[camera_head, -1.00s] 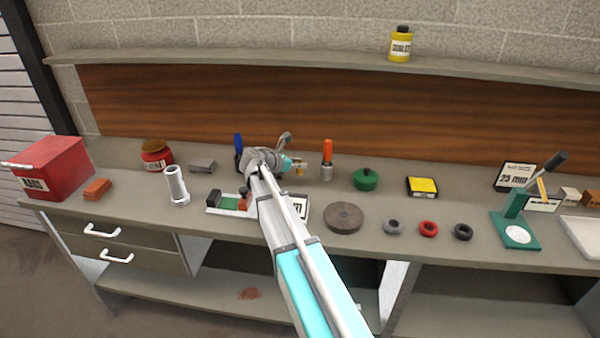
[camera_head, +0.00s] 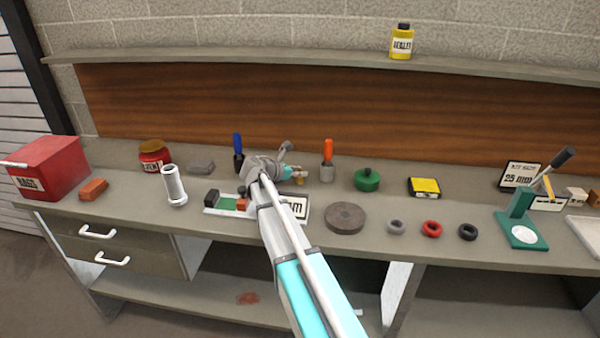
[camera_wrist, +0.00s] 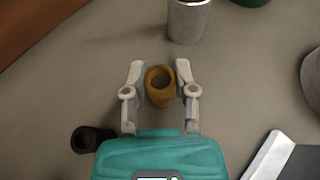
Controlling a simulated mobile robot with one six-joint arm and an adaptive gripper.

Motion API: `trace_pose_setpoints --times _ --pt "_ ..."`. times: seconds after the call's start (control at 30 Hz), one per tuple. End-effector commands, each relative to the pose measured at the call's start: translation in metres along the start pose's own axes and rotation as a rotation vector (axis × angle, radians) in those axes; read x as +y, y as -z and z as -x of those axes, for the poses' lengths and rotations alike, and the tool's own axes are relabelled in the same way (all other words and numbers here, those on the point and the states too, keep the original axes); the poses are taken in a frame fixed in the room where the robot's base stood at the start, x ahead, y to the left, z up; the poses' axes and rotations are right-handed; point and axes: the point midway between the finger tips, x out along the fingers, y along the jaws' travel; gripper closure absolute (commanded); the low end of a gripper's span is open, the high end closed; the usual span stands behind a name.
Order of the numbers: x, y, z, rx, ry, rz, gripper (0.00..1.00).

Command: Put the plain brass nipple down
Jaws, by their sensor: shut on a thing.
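The plain brass nipple (camera_wrist: 160,86) is a short brass tube. In the wrist view it stands upright between the two grey fingers of my gripper (camera_wrist: 160,90), with its round open end towards the camera. My gripper is shut on it. The nipple is hard to make out there. I cannot tell whether its lower end touches the bench top.
The metal cup (camera_wrist: 190,20) stands just beyond the nipple, and a dark fitting (camera_wrist: 90,138) lies at lower left. A green tin (camera_head: 367,180) stands right. Bare bench surrounds the nipple.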

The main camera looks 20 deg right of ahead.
Motion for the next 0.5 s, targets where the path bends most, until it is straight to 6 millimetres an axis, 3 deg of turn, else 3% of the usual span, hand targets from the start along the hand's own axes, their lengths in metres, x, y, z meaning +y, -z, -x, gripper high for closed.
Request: trace_pose_setpoints --times 0.03,0.2,0.5 --pt "0.0 0.0009 -0.0005 0.0 0.0 0.0 0.61" --pt "-0.0001 0.0004 -0.0003 0.0 0.0 0.0 0.3" --pt "0.0 0.0005 -0.0002 0.0 0.0 0.0 0.3"
